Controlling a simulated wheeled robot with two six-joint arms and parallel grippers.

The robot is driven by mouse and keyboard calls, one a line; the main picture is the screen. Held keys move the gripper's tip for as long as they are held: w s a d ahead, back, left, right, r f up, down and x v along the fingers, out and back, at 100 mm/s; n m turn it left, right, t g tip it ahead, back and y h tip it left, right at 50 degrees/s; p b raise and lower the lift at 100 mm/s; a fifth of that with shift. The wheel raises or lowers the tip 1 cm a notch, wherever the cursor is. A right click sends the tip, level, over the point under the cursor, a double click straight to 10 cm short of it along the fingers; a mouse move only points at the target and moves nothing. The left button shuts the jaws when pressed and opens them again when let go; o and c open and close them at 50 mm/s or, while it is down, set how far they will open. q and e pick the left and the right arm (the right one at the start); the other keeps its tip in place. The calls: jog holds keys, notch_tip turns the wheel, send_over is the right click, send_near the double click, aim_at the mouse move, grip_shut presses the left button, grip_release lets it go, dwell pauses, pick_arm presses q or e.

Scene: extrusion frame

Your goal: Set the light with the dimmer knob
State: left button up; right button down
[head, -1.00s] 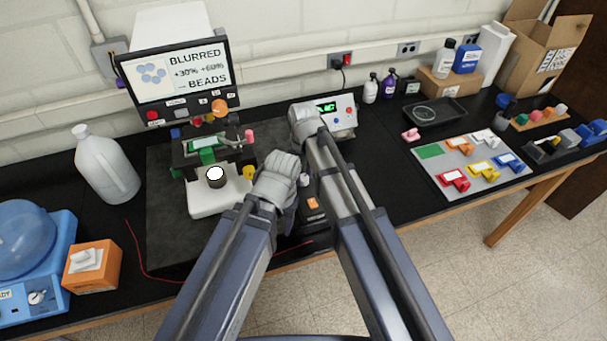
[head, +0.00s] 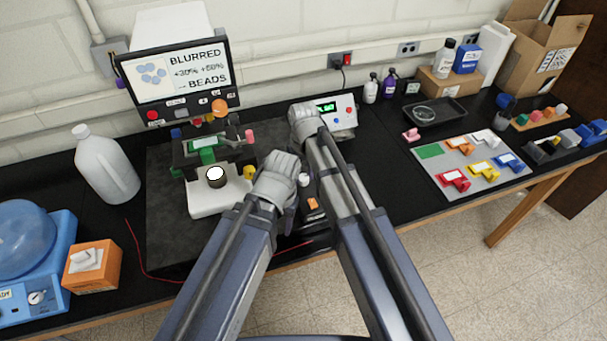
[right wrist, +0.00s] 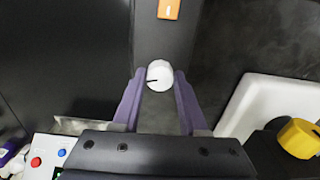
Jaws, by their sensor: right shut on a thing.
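The white dimmer knob (right wrist: 159,75) with a black pointer line sits between the two purple fingers of my right gripper (right wrist: 158,90). The fingers are shut on it from both sides. The pointer line runs toward the left in the right wrist view. In the head view the knob (head: 303,180) shows between my two arms, which hide most of the right gripper. The microscope (head: 216,195) stands left of it, with a bright white disc (head: 215,174) lit on its base. The monitor (head: 176,78) reads "BLURRED +30% +60% → BEADS".
An orange switch (right wrist: 169,9) lies beyond the knob. A box with a green display (head: 340,112) stands behind my right arm. A white jug (head: 105,165) and an orange box (head: 92,268) are at left. A tray with coloured blocks (head: 440,150) is at right.

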aim_at(304, 177)
jog(key=shift+c, duration=2.2)
grip_release()
jog(key=shift+r, duration=0.1)
notch_tip(304, 177, up, 8)
jog(key=p, duration=0.8)
jog(key=shift+f, duration=0.2)
